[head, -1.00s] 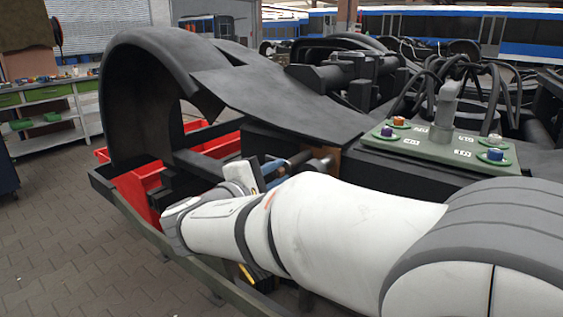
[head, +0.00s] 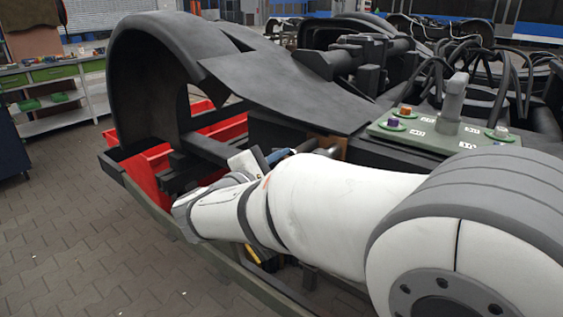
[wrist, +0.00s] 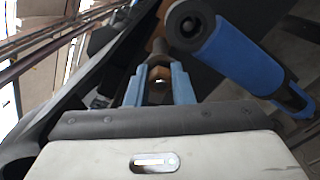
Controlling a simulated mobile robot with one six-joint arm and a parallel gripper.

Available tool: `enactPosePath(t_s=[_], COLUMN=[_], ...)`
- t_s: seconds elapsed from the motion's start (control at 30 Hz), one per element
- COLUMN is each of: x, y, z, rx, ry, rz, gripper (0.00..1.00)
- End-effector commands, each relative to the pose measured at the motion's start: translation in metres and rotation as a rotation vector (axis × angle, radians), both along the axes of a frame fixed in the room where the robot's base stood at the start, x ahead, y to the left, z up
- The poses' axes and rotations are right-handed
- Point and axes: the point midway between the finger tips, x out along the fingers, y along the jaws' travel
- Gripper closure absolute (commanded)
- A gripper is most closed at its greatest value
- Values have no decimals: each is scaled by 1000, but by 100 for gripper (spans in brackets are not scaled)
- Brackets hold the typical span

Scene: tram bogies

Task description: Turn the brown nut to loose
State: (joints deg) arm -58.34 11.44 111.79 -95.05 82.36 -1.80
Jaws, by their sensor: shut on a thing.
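In the wrist view the two blue fingers of my gripper (wrist: 159,70) reach forward and close on a small brown-orange nut (wrist: 159,74). A dark grey rod or bolt end stands just beyond the nut. Only part of the nut shows between the fingers, so its turn angle cannot be told. In the head view my gripper (head: 281,156) is low beside the bogie, at the far side of my white arm. The nut cannot be made out there.
In the wrist view a blue-sleeved cylinder (wrist: 232,52) lies close right of the fingers. In the head view a black curved guard (head: 150,45), red bins (head: 150,160) and a green panel (head: 440,134) with coloured knobs surround the arm. Paved floor at left is clear.

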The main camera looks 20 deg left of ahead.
Motion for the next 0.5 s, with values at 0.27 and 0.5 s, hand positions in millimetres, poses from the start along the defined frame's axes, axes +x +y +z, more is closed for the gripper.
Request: enactPosePath(t_s=[0.27,0.5], x=[0,-1], y=[0,0], z=[0,0], rx=[0,0], ry=[0,0], rz=[1,0], gripper=[59,57])
